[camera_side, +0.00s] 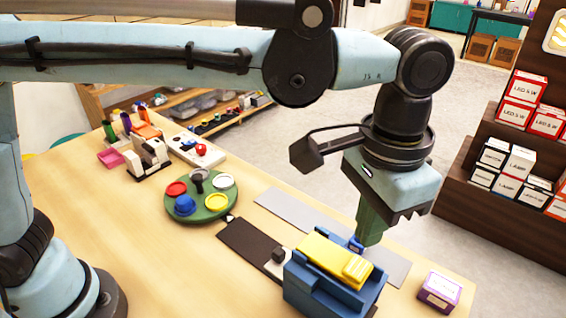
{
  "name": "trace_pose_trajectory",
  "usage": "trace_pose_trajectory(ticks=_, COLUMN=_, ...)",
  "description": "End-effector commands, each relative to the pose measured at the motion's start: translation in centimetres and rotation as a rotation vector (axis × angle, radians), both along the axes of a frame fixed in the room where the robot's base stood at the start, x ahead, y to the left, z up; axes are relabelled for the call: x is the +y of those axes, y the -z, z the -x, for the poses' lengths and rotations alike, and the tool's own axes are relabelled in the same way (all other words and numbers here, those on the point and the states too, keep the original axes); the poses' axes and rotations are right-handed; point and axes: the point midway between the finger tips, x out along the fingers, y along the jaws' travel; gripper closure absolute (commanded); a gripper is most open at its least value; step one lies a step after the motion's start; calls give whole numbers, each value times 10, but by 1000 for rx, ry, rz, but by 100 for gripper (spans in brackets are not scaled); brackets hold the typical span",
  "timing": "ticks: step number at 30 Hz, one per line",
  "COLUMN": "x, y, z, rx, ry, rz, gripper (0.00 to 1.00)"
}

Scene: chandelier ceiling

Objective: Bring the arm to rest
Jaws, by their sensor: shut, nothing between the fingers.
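My gripper (372,222) points down over the right part of the light wooden table (150,255). Its green fingers are together, with nothing seen between them. The fingertips are close behind a blue block-like holder (318,290) with a yellow piece (335,256) on top. A small blue part shows at the fingertips; I cannot tell whether they touch it. My arm reaches across the top of the view from the left.
A green round tray (212,207) with coloured caps stands mid-table. A dark mat (243,246) and a grey strip (287,209) lie near the holder. A purple box (439,291) sits at the right edge. Shelves with lamp boxes (519,162) stand beyond; the floor between is clear.

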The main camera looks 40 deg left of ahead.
Motion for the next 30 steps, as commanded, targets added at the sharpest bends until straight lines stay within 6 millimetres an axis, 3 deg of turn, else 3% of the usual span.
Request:
trace_pose_trajectory(ticks=8, x=1, y=0, z=0, rx=-1, ry=-1, rz=1, gripper=100)
trace_pose_trajectory(ticks=13, x=25, y=-4, z=-10, rx=-28, ry=-39, rz=27, gripper=100)
trace_pose_trajectory(ticks=22, x=141, y=-9, z=-28, rx=-195, ry=-208, rz=131, gripper=100)
trace_pose_trajectory(ticks=30, x=241, y=9, z=-13, rx=-387, ry=-362, rz=177, gripper=100)
